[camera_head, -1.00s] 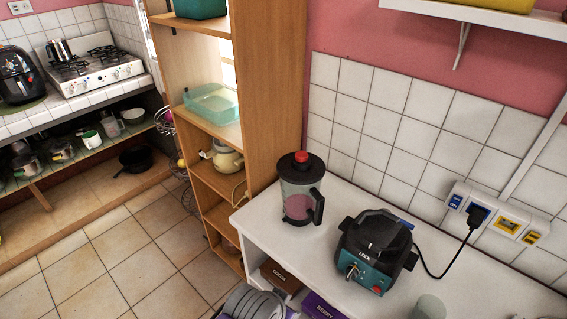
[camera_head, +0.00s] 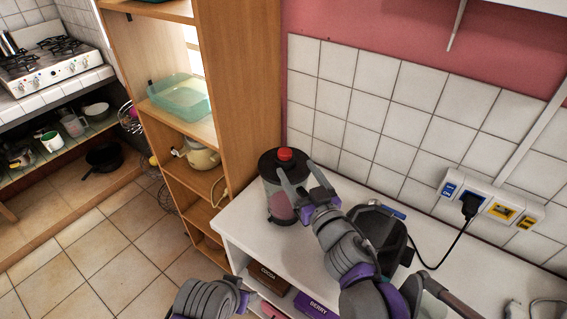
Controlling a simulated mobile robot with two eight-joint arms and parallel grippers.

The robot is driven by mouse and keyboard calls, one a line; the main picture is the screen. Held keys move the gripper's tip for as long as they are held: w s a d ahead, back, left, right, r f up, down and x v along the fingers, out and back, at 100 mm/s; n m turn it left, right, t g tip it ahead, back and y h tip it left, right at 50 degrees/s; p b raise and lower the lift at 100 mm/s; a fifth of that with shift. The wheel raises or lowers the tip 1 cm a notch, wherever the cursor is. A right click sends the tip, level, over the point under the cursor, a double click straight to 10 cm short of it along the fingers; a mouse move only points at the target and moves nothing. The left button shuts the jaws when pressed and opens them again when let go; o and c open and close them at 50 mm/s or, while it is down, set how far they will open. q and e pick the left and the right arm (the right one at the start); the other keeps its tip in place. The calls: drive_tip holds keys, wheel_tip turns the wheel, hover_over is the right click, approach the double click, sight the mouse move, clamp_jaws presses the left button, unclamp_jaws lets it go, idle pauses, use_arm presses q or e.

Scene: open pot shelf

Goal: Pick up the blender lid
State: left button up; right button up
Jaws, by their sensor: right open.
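The blender jar (camera_head: 270,200) stands upright on the white counter. Its dark lid (camera_head: 268,163) with a red cap (camera_head: 285,154) sits on top. My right gripper (camera_head: 299,168) is open, its fingers reaching toward the right side of the lid and covering part of the jar. I cannot tell whether the fingers touch the lid. My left gripper (camera_head: 243,297) is low in the view, in front of the counter and away from the lid; its jaws do not show clearly.
The dark blender base (camera_head: 376,230) stands right of the jar, partly hidden by my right arm. A power strip (camera_head: 492,203) with a plugged cord is on the tiled wall. A wooden shelf (camera_head: 240,110) rises left of the counter. Boxes (camera_head: 268,277) lie beneath the counter top.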

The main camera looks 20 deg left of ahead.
sight(287, 157)
drive_tip(key=p+x, duration=0.1)
drive_tip(key=x, duration=0.4)
drive_tip(key=shift+w+a+r, duration=0.1)
drive_tip(key=shift+w+a, duration=0.1)
drive_tip(key=shift+a, duration=0.15)
drive_tip(key=shift+s, duration=0.15)
drive_tip(key=shift+c, duration=0.4)
clamp_jaws()
